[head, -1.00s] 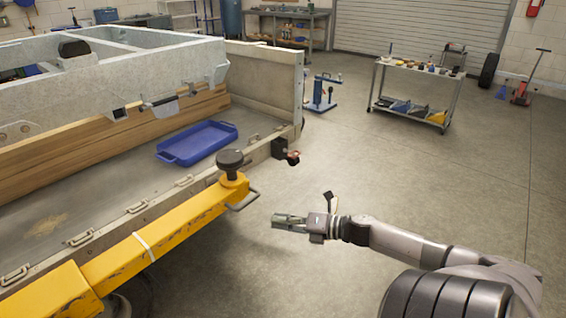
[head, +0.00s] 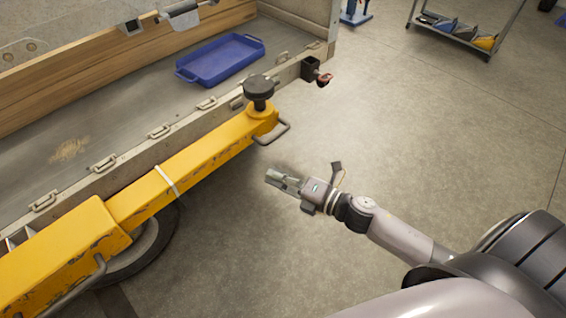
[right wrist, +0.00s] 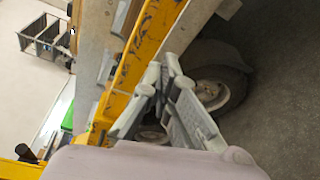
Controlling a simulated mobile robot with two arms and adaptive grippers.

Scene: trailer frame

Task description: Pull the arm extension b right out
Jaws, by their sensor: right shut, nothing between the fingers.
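The yellow arm extension (head: 195,168) slopes from lower left to upper right along the trailer's side in the head view. A black round pad (head: 259,88) stands on its outer end, and a grey loop handle (head: 274,134) sticks out there. My right gripper (head: 272,177) is shut and empty, over the floor just below the handle in the picture, apart from it. In the right wrist view, my fingers (right wrist: 164,66) show in front of a yellow beam (right wrist: 145,45) and a wheel. My left gripper is not in view.
A thicker yellow arm (head: 60,250) with another handle lies at lower left, by a trailer wheel (head: 145,245). A blue tray (head: 220,58) rests on the trailer bed. A small hitch (head: 318,75) juts from the trailer corner.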

